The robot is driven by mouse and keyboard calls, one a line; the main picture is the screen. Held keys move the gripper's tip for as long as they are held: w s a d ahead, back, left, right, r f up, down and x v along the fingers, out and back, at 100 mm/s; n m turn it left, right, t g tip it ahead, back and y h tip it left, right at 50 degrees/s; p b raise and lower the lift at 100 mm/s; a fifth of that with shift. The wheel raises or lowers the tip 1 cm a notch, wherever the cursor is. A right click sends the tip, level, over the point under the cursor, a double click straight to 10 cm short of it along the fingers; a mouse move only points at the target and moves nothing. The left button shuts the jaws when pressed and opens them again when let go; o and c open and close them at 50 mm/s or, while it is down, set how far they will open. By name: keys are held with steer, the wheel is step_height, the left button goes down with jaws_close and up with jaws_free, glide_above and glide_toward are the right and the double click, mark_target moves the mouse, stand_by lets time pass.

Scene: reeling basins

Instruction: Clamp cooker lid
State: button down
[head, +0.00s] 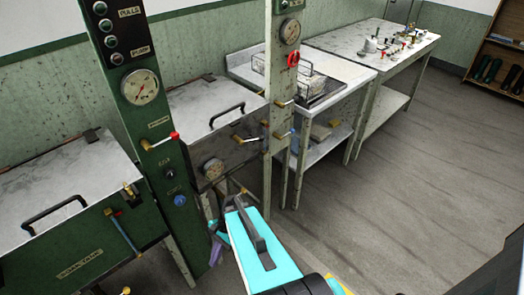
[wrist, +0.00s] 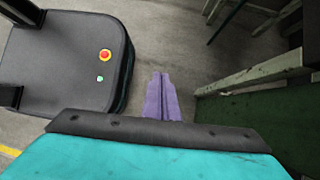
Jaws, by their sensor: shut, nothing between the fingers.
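A green tank (head: 85,262) stands at the left, with an unreadable label on its front. Its grey metal lid (head: 60,175) lies flat and has a black handle (head: 54,214). A brass fitting (head: 129,191) sits at its right front edge. A second metal tank further back has a similar lid (head: 200,100), lying down, with a black handle (head: 228,115). I cannot tell which is the cooker. My gripper (head: 217,241) is low in front of the green post, its purple fingers partly hidden. In the wrist view, my gripper (wrist: 161,84) is shut and empty above the floor.
A white side table (head: 340,70) holds a wire basket (head: 300,77). A bench (head: 380,35) with small items stands behind it. Open floor (head: 430,190) lies to the right.

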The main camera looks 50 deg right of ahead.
steer(key=w+d+r+m+t+y+b, duration=0.1)
steer(key=w+d+r+m+t, duration=0.3)
steer(key=d+r+m, duration=0.5)
steer(key=w+d+r+m+t+b, duration=0.1)
steer(key=w+d+r+m+t, duration=0.4)
steer(key=d, duration=0.7)
steer(key=s+d+r+m+t+h, duration=0.1)
steer(key=s+d+r+m+t, duration=0.2)
steer(key=d+r+m, duration=0.3)
steer(key=s+d+r+m+t+h, duration=0.1)
steer(key=s+d+r+m, duration=0.4)
steer(key=d, duration=0.7)
step_height(320, 180, up, 2)
steer(key=shift+d+r+m+t+h+b, duration=0.3)
steer(key=shift+m+t+b, duration=0.2)
steer(key=shift+t, duration=0.4)
steer(key=shift+f, duration=0.1)
